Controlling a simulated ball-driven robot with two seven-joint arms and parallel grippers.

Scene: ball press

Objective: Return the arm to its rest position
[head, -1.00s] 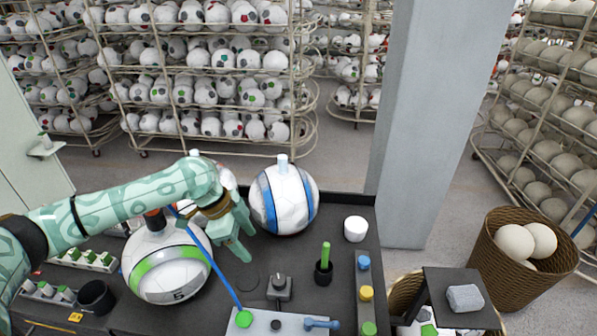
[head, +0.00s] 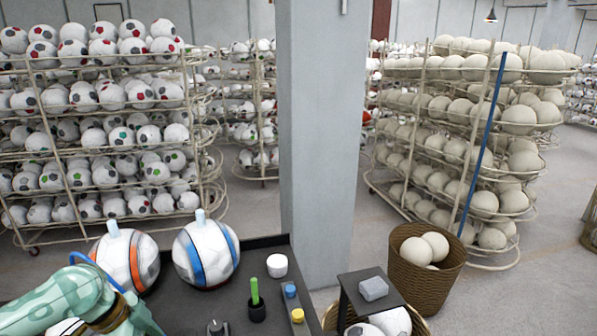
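My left arm comes in at the lower left. Its gripper (head: 140,318) is at the bottom edge of the head view, over the dark workbench (head: 262,290); its fingertips are partly cut off, so I cannot tell whether it is open or shut. No held thing shows. Just behind it stand a ball with orange and grey bands (head: 125,255) and a ball with blue stripes (head: 206,252). Both have a pale peg on top. My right gripper is not in view.
On the bench are a white cup (head: 277,266), a green stick in a black holder (head: 256,300) and small coloured pots. Right of it, a grey block (head: 373,288) lies on a dark stand beside a wicker basket (head: 425,270) of balls. A grey pillar (head: 322,130) rises behind.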

